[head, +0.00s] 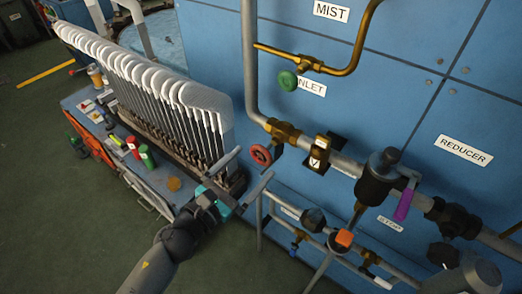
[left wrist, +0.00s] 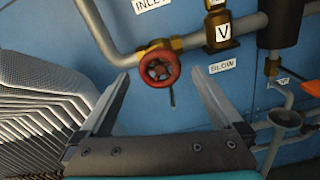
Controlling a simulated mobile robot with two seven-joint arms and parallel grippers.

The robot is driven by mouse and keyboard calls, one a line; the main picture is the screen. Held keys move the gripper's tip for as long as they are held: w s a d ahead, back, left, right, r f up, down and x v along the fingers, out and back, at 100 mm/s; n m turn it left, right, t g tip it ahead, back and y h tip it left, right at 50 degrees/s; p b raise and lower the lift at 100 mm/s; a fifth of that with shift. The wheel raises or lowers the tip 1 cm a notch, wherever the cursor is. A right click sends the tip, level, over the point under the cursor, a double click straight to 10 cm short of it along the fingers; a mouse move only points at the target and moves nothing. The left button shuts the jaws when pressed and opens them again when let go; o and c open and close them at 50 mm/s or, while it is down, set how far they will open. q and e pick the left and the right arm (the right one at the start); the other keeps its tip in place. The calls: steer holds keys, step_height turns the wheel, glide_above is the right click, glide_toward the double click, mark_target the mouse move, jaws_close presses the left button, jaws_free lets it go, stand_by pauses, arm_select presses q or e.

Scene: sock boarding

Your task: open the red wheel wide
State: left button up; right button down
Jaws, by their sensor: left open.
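The red wheel (head: 261,155) is a small handwheel on a brass valve (head: 282,131) in the grey pipe on the blue wall. It faces the camera in the left wrist view (left wrist: 159,68), below the INLET label. My left gripper (head: 254,163) is open and empty. In the left wrist view its fingers (left wrist: 158,74) point at the wheel, one on each side, with visible gaps. I cannot tell how far the tips are from the wheel in depth. My right gripper is not in view.
A green wheel (head: 288,80) sits on the brass line above. A purple lever (head: 404,205) hangs to the right, and lower pipes (head: 318,241) run along the wall. A row of white sock boards (head: 150,75) stands close left of my gripper.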

mark_target(259, 157)
arm_select(q)
steer(key=shift+x, duration=2.35)
steer(key=shift+c, duration=0.2)
steer(key=c, duration=1.2)
steer(key=shift+c, duration=0.2)
steer(key=shift+n, duration=0.3)
